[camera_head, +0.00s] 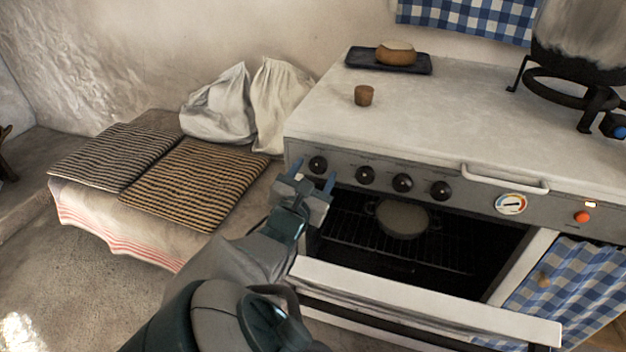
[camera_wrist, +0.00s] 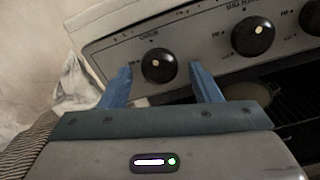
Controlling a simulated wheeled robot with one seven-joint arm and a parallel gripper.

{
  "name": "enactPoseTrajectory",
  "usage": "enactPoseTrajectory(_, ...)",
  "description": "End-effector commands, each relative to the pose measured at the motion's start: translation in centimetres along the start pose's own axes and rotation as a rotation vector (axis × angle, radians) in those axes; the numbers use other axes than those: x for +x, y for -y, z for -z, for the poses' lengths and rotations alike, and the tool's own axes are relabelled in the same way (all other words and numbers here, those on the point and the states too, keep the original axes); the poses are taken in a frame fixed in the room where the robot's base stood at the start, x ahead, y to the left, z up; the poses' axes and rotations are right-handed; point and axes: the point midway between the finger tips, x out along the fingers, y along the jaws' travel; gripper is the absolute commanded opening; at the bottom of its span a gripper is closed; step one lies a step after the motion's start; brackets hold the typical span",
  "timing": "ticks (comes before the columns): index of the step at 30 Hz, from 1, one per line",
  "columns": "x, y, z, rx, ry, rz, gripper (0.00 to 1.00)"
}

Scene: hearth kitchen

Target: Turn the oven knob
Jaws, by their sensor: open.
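The oven (camera_head: 470,195) has a grey front panel with a row of black knobs. The leftmost knob (camera_head: 318,164) sits at the panel's left end; it also shows in the wrist view (camera_wrist: 158,65) with a pale dot at its centre. My gripper (camera_head: 313,172) is open in front of the panel's left end. In the wrist view its two blue fingers (camera_wrist: 165,85) stand one on each side of the leftmost knob, with gaps. Whether the fingertips reach as deep as the knob, I cannot tell. Nothing is held. More knobs (camera_head: 403,183) lie to the right.
The oven door (camera_head: 430,303) hangs open below the panel, with a round pan (camera_head: 402,219) on the rack inside. A towel rail (camera_head: 505,178) juts out right of the knobs. A bench with striped cushions (camera_head: 195,180) stands to the left.

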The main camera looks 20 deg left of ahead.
Motion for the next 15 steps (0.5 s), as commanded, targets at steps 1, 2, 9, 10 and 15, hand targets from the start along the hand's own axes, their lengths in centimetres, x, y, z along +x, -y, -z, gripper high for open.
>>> enactPoseTrajectory(1, 0.10, 0.00, 0.03, 0.000, 0.000, 0.000, 0.57)
enactPoseTrajectory(2, 0.13, -0.01, 0.01, -0.001, 0.000, 0.000, 0.57)
enactPoseTrajectory(9, 0.12, -0.03, -0.03, -0.001, 0.000, -0.001, 0.49)
enactPoseTrajectory(10, 0.12, -0.03, -0.03, -0.001, 0.000, -0.001, 0.40)
enactPoseTrajectory(15, 0.10, -0.04, -0.02, 0.000, 0.000, -0.001, 0.12)
